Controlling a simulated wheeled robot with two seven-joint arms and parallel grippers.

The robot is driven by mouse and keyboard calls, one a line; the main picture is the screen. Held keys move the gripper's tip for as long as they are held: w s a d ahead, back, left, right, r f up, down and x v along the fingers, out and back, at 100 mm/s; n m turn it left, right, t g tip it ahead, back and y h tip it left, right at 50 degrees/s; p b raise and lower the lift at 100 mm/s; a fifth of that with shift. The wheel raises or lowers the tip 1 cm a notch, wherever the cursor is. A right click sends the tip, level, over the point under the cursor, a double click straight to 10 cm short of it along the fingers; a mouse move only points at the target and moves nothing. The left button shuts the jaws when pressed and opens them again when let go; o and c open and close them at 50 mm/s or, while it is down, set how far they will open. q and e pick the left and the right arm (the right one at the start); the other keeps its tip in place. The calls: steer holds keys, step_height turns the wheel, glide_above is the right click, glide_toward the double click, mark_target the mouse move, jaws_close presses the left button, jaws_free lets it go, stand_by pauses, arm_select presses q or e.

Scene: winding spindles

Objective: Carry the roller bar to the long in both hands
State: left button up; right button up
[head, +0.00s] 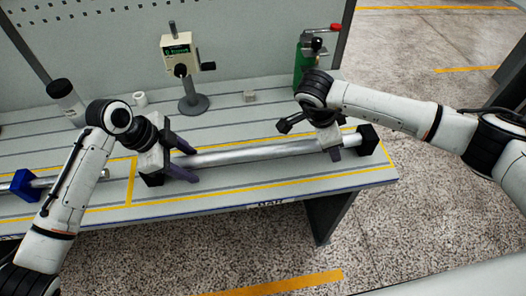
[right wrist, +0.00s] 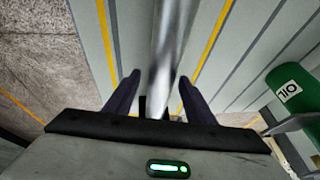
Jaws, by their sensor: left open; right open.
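The roller bar (head: 255,153) is a long silver cylinder lying along the bench inside a yellow-marked area. A black block (head: 367,139) is at its right end, and another dark block (head: 152,174) shows near its left end. My left gripper (head: 185,160) is open at the bar's left part, its fingers on either side of it. My right gripper (head: 325,140) is at the bar's right part. In the right wrist view its open fingers (right wrist: 157,95) are on either side of the bar (right wrist: 169,50), with gaps between.
A cream device on a grey stand (head: 193,95) is at the back. A green oil container (head: 305,60) stands at the back right and shows in the right wrist view (right wrist: 292,88). A blue block (head: 24,185) holds another rod at the left.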

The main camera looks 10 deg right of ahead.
arm_select(q)
jaws_close()
arm_select(e)
jaws_close()
stand_by(1.1)
arm_select(q)
steer(key=shift+w+r, duration=0.15)
steer(key=shift+r, duration=0.1)
arm_select(e)
steer(key=shift+w+r, duration=0.15)
steer(key=shift+r, duration=0.05)
